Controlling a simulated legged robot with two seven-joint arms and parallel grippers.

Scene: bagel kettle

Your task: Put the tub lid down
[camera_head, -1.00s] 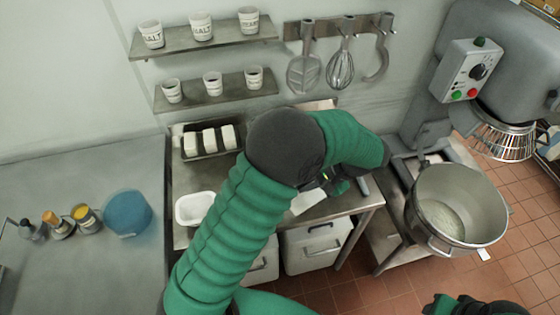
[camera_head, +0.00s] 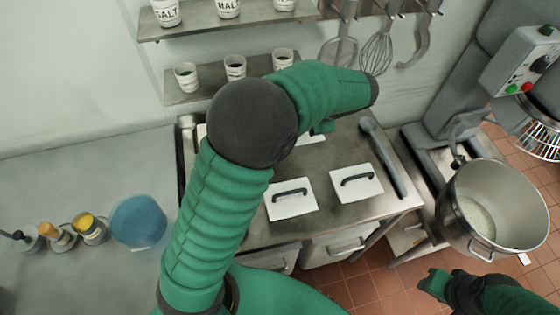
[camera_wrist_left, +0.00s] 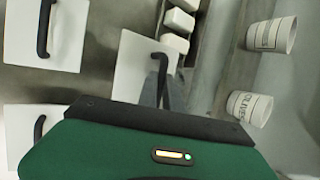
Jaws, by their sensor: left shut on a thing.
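My left gripper (camera_wrist_left: 158,88) is shut on the black handle of a white square tub lid (camera_wrist_left: 135,62) in the left wrist view. In the head view my arm hides this gripper; a white edge (camera_head: 312,139) shows beneath the arm, probably that lid. Whether the lid touches the surface is unclear. Two similar white lids with black handles, a left one (camera_head: 290,207) and a right one (camera_head: 362,190), lie side by side on the steel worktop (camera_head: 340,218). My right gripper (camera_head: 436,284) is at the bottom right, its jaws unclear.
A grey scoop-like utensil (camera_head: 383,155) lies at the worktop's right side. A mixer bowl (camera_head: 492,215) stands to the right. Shelves with cups (camera_head: 235,68) and hanging tools (camera_head: 376,55) are behind. A blue tub (camera_head: 138,222) and small containers (camera_head: 90,228) are on the left counter.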

